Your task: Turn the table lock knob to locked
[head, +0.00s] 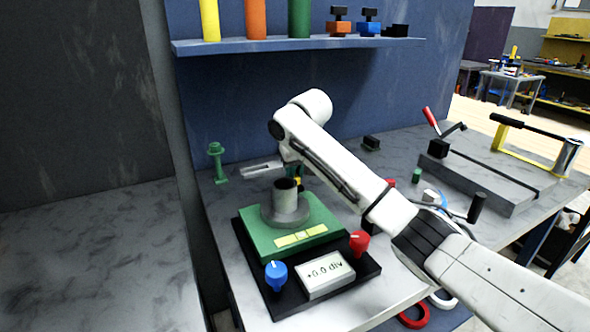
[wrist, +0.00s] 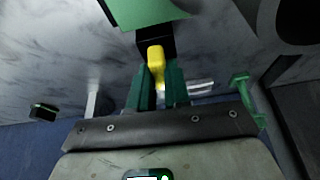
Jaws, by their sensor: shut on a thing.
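The positioner has a green table (head: 318,226) on a black base (head: 352,283), with a grey cylindrical part (head: 287,205) standing on the table. A yellow knob (wrist: 156,60) sits on a black block (wrist: 156,43) beside the green table's edge in the wrist view. My gripper (wrist: 158,80) has green fingers on either side of this knob and is shut on it. In the head view my gripper is mostly hidden behind the cylinder and my arm, with a bit of yellow showing there. The knob's lock marking cannot be read.
A blue knob (head: 276,275), a red knob (head: 359,243) and a display (head: 325,276) reading "+0.0 div" are at the base's front. A green stand (head: 217,163) is at the back left. A shelf (head: 290,44) hangs above. A grey fixture (head: 480,175) lies right.

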